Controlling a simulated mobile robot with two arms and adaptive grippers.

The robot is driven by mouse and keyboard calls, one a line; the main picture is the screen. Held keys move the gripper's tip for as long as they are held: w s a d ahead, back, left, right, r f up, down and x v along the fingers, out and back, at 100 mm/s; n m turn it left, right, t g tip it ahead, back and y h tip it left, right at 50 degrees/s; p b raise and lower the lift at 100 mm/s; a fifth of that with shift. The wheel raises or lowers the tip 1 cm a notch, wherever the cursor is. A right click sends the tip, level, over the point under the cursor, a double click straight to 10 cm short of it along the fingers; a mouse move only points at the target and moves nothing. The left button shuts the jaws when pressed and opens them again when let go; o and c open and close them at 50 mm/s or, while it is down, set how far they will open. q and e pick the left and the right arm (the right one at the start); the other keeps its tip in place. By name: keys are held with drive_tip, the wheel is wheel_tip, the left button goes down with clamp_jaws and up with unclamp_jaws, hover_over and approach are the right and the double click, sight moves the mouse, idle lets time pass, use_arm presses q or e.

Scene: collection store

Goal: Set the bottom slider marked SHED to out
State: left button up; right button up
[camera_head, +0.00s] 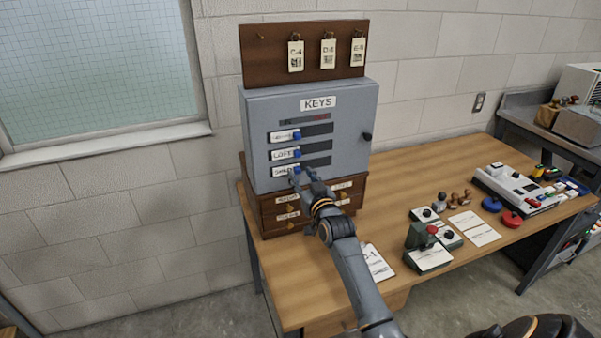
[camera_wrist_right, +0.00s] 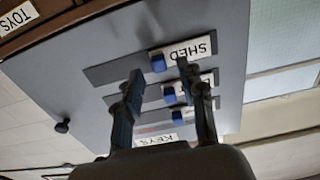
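The grey KEYS cabinet (camera_head: 347,110) stands on the table against the wall. Three horizontal slots on its front each have a white label at the left and a blue knob beside it. The bottom slider marked SHED has its blue knob (camera_head: 297,168) near the left part of its slot; it also shows in the right wrist view (camera_wrist_right: 158,63). My right gripper (camera_head: 303,174) is at this slider, fingers spread. In the right wrist view the gripper (camera_wrist_right: 160,68) has its fingertips on either side of the knob; contact cannot be told. My left gripper is out of view.
A wooden drawer unit (camera_head: 270,219) sits under the cabinet, and a brown board (camera_head: 262,52) with hanging tags is above it. The cabinet has a dark round knob (camera_head: 367,136) at its right. Stamps, cards and devices lie on the table (camera_head: 400,175) to the right.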

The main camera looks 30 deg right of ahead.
drive_tip(key=shift+x, duration=0.85)
clamp_jaws()
drive_tip(key=shift+s, duration=0.1)
